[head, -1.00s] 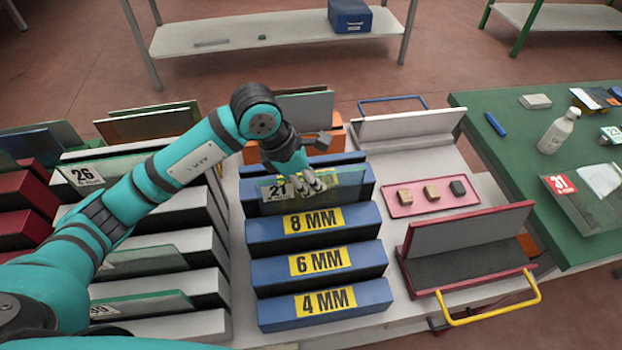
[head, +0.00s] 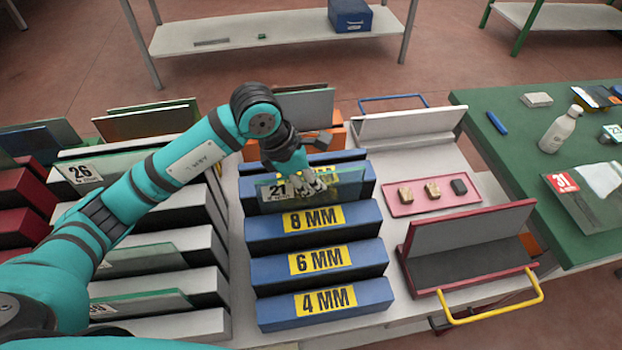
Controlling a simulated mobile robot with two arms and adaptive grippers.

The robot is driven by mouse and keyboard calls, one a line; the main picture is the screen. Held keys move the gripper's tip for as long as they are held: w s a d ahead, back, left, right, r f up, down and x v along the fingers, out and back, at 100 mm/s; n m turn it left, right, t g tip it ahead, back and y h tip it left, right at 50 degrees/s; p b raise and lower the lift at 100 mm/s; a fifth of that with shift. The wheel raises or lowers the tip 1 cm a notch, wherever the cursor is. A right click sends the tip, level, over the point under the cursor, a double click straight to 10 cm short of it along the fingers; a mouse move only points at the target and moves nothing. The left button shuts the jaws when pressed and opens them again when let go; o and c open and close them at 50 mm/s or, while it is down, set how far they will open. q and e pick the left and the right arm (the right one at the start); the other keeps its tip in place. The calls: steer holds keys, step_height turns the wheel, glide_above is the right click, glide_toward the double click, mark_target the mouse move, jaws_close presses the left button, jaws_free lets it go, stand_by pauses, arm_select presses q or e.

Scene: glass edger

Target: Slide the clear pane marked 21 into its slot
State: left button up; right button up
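The clear pane marked 21 (head: 345,186) stands nearly upright in the blue rack, behind the blue block labelled 8 MM (head: 352,215). Its white label is at its left end. Its lower edge is hidden behind that block, so I cannot tell how deep it sits. My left gripper (head: 308,184) is at the pane's upper middle, with its fingers overlapping the pane. The fingers are small here, and I cannot tell whether they grip the pane or stand open around it. My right gripper is out of view.
Blue blocks labelled 6 MM (head: 365,258) and 4 MM (head: 370,297) stand nearer. A white rack with pane 26 (head: 85,172) is left, under my arm. A pink tray (head: 460,203) and a red-edged holder with a yellow handle (head: 490,312) are right of the blue rack.

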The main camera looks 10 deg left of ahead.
arm_select(q)
steer(key=o, duration=0.5)
steer(key=shift+o, duration=0.2)
steer(key=shift+s, duration=0.1)
steer(key=v, duration=1.2)
